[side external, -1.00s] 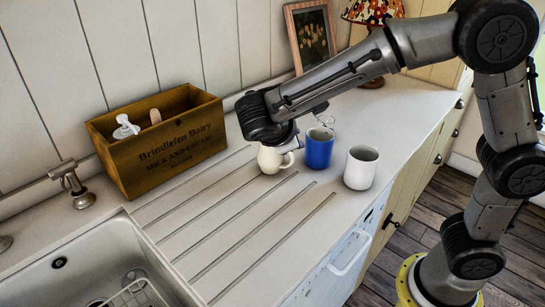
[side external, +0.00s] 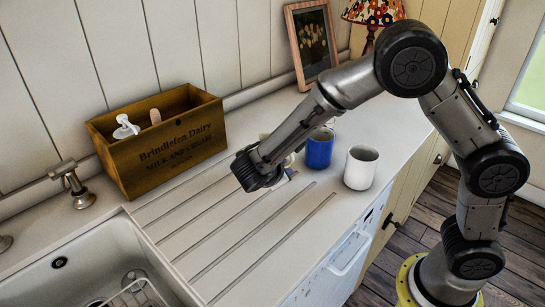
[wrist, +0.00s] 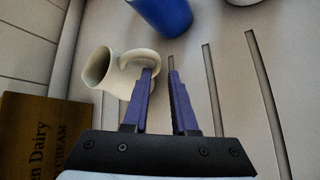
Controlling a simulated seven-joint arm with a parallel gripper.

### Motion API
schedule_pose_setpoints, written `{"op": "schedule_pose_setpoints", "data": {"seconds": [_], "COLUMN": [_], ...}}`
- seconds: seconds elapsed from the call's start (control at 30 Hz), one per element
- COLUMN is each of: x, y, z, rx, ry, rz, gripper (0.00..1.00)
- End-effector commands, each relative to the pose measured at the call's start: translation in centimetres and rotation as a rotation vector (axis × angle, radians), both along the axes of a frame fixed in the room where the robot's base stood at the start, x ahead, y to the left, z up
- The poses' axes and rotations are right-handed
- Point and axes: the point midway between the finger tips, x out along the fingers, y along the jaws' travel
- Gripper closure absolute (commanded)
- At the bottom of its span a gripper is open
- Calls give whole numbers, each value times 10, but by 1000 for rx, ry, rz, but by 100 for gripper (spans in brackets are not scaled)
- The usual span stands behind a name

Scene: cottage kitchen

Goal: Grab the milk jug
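The cream milk jug (wrist: 112,72) stands on the draining board in the wrist view, its handle (wrist: 140,60) towards my fingers. In the side external view it is mostly hidden behind my wrist, with only a pale sliver (side external: 290,160) showing. My gripper (wrist: 161,74) has two purple fingers, parted by a narrow gap with only the counter visible between them. The left fingertip overlaps the lower part of the handle in the picture; I cannot tell whether they touch. In the side external view only a bit of the gripper (side external: 291,173) shows.
A blue mug (side external: 319,149) stands close beyond the jug, and a white mug (side external: 361,168) to its right. The sink (side external: 80,270) is at front left. The grooved board (side external: 225,235) in front is clear.

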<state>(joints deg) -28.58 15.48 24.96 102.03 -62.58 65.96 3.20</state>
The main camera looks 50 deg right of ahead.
Motion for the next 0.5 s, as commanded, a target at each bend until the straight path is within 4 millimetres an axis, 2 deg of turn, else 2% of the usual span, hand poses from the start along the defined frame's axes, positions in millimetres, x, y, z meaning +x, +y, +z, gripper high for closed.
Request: {"op": "schedule_pose_setpoints", "data": {"seconds": [0.3, 0.5], "x": [13, 16], "y": [-35, -39], "z": [-21, -25], "rx": [-1, 0], "ry": [2, 1], "rz": [-4, -1], "gripper": [74, 74]}}
